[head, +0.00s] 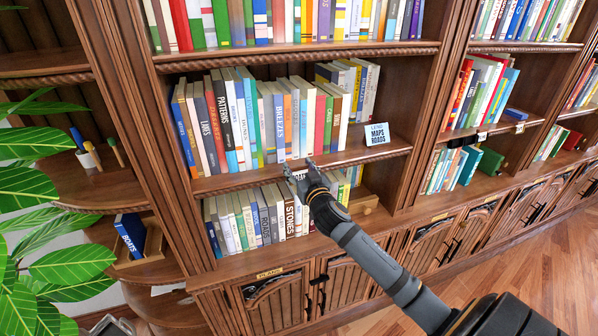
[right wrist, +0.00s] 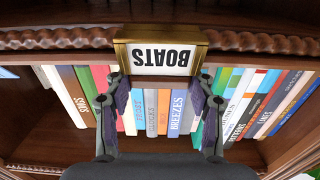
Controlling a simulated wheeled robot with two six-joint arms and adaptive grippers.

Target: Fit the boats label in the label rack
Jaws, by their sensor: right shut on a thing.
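The boats label shows in the right wrist view as a white card (right wrist: 161,59) with BOATS upside down. A brass frame (right wrist: 161,33), which looks like the label rack, surrounds the card in front of the carved shelf edge. I cannot tell whether the card is fully seated or the frame touches the shelf. My right gripper (right wrist: 161,80) is shut on the label, one finger at each side. In the head view, my right gripper (head: 298,169) is at the middle shelf's front edge and mostly hides the label. My left gripper is not in view.
Rows of books (head: 280,115) stand behind and below my right gripper. A "Maps Roads" sign (head: 377,134) stands on the same shelf to the right. A blue boats book (head: 131,235) sits on a corner shelf at left, near a leafy plant (head: 75,265).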

